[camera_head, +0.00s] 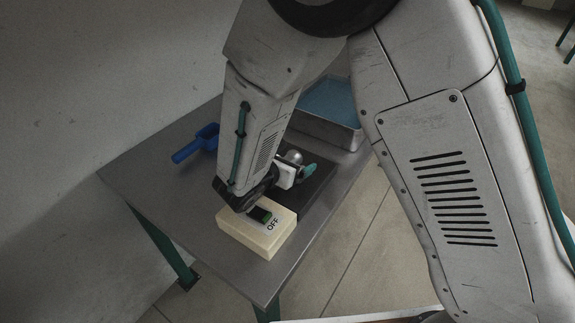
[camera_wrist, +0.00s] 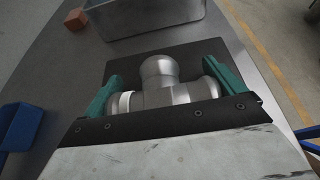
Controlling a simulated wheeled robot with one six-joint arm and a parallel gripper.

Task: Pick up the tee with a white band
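The tee (camera_wrist: 160,72) is a silver metal pipe piece with a white band (camera_wrist: 120,103) around its left end in the wrist view. It lies on a dark mat (camera_wrist: 190,52), its branch pointing away from my gripper. My gripper (camera_wrist: 162,72) has its green fingers spread wide, one beside each end of the tee. Whether either finger touches it cannot be told. The palm edge hides the tee's near side. In the head view, my arm hides most of the tee (camera_head: 295,156), and one green fingertip shows beside it.
A blue scoop (camera_head: 197,144) lies at the left. A metal tray (camera_head: 343,134) with a blue inside stands behind. An orange-brown block (camera_wrist: 75,19) sits beside the tray.

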